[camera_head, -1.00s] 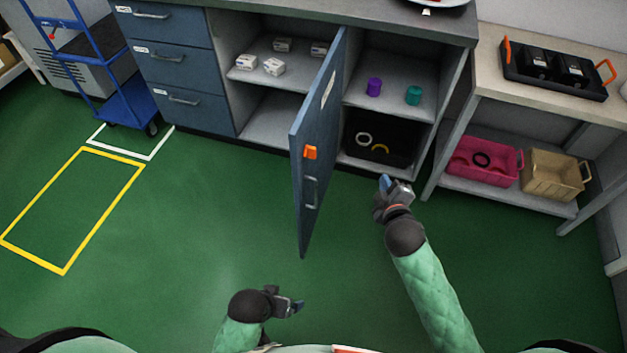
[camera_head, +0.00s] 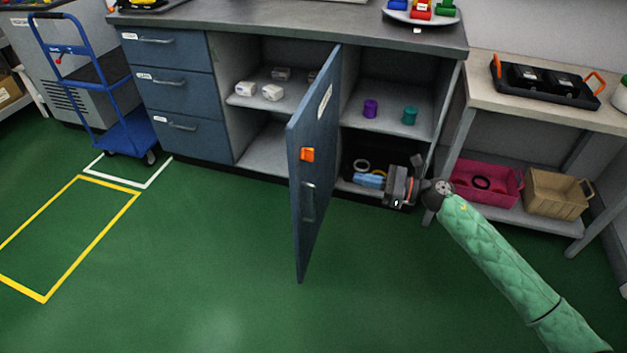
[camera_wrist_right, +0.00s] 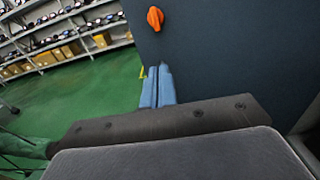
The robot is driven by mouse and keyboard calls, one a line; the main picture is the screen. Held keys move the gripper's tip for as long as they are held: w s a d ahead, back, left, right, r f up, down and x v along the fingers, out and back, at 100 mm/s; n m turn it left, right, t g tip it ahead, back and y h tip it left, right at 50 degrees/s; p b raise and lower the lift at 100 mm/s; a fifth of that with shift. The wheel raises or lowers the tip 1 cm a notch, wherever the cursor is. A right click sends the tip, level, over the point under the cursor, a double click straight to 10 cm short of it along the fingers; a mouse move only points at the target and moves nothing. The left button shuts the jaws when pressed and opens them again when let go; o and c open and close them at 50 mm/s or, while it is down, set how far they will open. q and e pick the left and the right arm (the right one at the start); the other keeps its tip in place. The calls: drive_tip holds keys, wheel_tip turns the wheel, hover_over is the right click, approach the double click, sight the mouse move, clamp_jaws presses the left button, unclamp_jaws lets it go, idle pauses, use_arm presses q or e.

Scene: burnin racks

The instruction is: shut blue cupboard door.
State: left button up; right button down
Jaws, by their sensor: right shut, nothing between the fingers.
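The blue cupboard door (camera_head: 318,165) stands wide open, swung out toward me from the middle of the cupboard (camera_head: 255,110). It has an orange latch (camera_head: 307,154) and a metal handle (camera_head: 308,202). My right gripper (camera_head: 358,179) is to the right of the door, in front of the lower right compartment, with its blue fingers pointing left at the door. In the right wrist view the shut, empty fingers (camera_wrist_right: 158,86) point at the dark blue door panel (camera_wrist_right: 225,60); I cannot tell whether they touch it. The orange latch (camera_wrist_right: 155,18) shows above them. My left gripper is out of view.
White boxes (camera_head: 271,92) stand on the left shelf, and purple (camera_head: 370,108) and teal (camera_head: 409,116) items on the right shelf. A side table holds a pink bin (camera_head: 485,200) and a tan bin (camera_head: 556,205) below. The green floor left of the door is clear.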

sight(302, 168)
drive_tip(key=p+x, duration=0.1)
drive_tip(key=x, duration=1.2)
drive_tip(key=shift+a+f+p, duration=0.2)
drive_tip(key=shift+a+p, duration=0.1)
drive_tip(key=shift+a, duration=0.15)
